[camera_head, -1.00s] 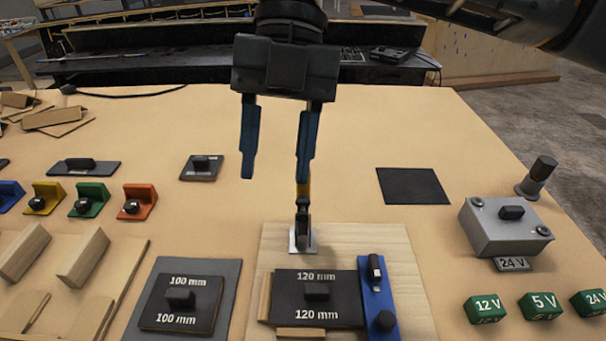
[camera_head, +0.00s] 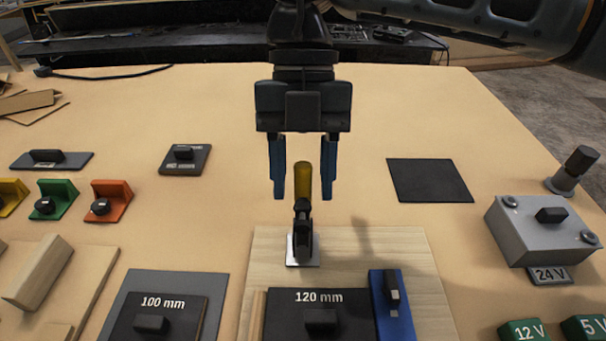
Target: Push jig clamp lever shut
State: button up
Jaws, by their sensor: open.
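The jig clamp (camera_head: 302,243) stands on a small metal plate at the back edge of the light wooden jig board (camera_head: 385,245). Its yellow-handled lever (camera_head: 302,181) points upright. My gripper (camera_head: 303,195) is open, with its two blue fingers on either side of the yellow handle in the picture. Gaps show between the handle and both fingers; I cannot tell whether the handle is level with them in depth. A black 120 mm plate (camera_head: 290,310) lies on the board in front of the clamp, beside a blue block (camera_head: 404,315).
A black 100 mm plate (camera_head: 185,300) lies to the left. A grey 24 V box (camera_head: 520,240) and green voltage blocks (camera_head: 520,330) are at the right. A flat black pad (camera_head: 430,180) lies behind the board. Orange (camera_head: 115,190) and green (camera_head: 60,190) brackets stand at the left.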

jog(key=shift+s+f, duration=0.2)
jog(key=shift+f, duration=0.25)
jog(key=shift+c, duration=0.2)
grip_shut()
